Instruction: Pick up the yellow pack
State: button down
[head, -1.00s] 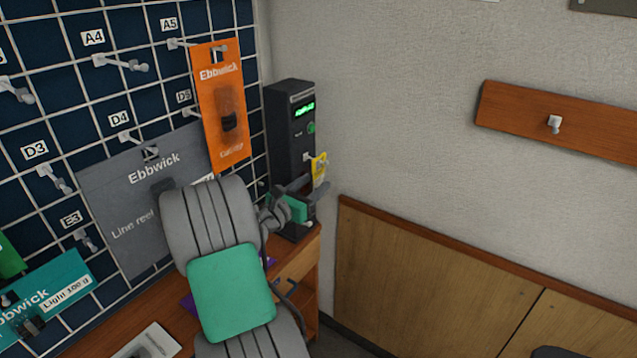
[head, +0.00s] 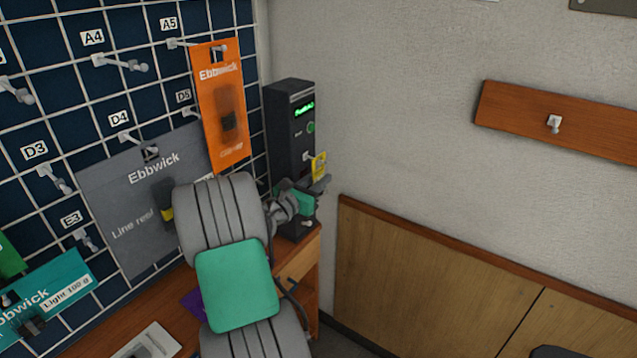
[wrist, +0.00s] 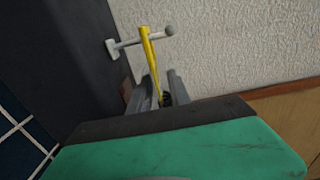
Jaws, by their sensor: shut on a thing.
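The yellow pack (head: 319,166) shows at the front of the dark upright device in the head view. In the wrist view the yellow pack (wrist: 150,62) is seen edge-on, its top at a pale peg (wrist: 140,43) that sticks out from the dark panel. My gripper (wrist: 157,92) is shut on the lower part of the pack, one finger on each side. It also shows in the head view (head: 318,185), just below the pack. The wrist view does not clearly show whether the pack's hole is still around the peg.
The dark device (head: 290,130) with a green display stands in the corner on the wooden bench (head: 160,290). A grid wall on the left carries an orange pack (head: 222,105) and a grey Line reel pack (head: 125,215).

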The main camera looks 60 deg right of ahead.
dwell(0.4)
jog(key=shift+r, duration=0.6)
jog(key=shift+s+r, duration=0.25)
jog(key=s+a, duration=0.2)
jog(key=s, duration=0.6)
jog(key=s+a+p, duration=0.1)
jog(key=s+a, duration=0.2)
jog(key=s, duration=0.6)
jog(key=shift+w+f, duration=0.1)
